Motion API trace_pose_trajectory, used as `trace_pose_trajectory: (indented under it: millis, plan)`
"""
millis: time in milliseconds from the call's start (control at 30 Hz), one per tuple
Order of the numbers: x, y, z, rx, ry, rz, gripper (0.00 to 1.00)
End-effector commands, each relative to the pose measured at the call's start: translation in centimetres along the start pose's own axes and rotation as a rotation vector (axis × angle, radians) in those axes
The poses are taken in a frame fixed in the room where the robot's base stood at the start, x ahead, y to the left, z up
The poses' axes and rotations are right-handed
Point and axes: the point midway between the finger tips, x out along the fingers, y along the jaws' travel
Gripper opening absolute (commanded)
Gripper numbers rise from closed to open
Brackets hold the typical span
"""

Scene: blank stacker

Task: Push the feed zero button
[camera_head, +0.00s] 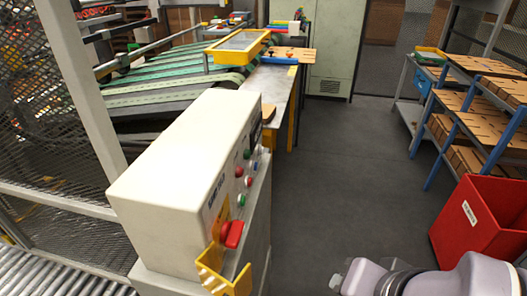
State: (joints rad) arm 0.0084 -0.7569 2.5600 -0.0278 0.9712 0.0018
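A cream control box (165,160) stands at centre left. Its right face carries several small red, green and blue buttons, seen at a steep angle, such as a green button (241,200) and a red button (249,181). A large red button (233,235) sits low at the near end of that face. The labels are too small to read, so I cannot tell which is the feed zero button. My gripper (341,279) is at the bottom right, over the floor, apart from the box and to its right. Its fingers are not clear.
A yellow bracket (226,274) juts out below the large red button. A red bin (483,220) and a blue-framed rack (455,135) with brown boards stand at right. A mesh fence (40,120) and rollers (50,278) are at left. The grey floor (345,175) between is clear.

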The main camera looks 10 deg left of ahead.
Motion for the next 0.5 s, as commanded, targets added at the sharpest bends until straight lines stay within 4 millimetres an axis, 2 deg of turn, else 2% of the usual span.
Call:
trace_pose_trajectory:
  millis: [33, 100, 500]
  plan:
    - [0.00, 0.00, 0.00, 0.000, 0.000, 0.000, 0.13]
    - [0.00, 0.00, 0.00, 0.000, 0.000, 0.000, 0.00]
    - [0.00, 0.00, 0.00, 0.000, 0.000, 0.000, 0.00]
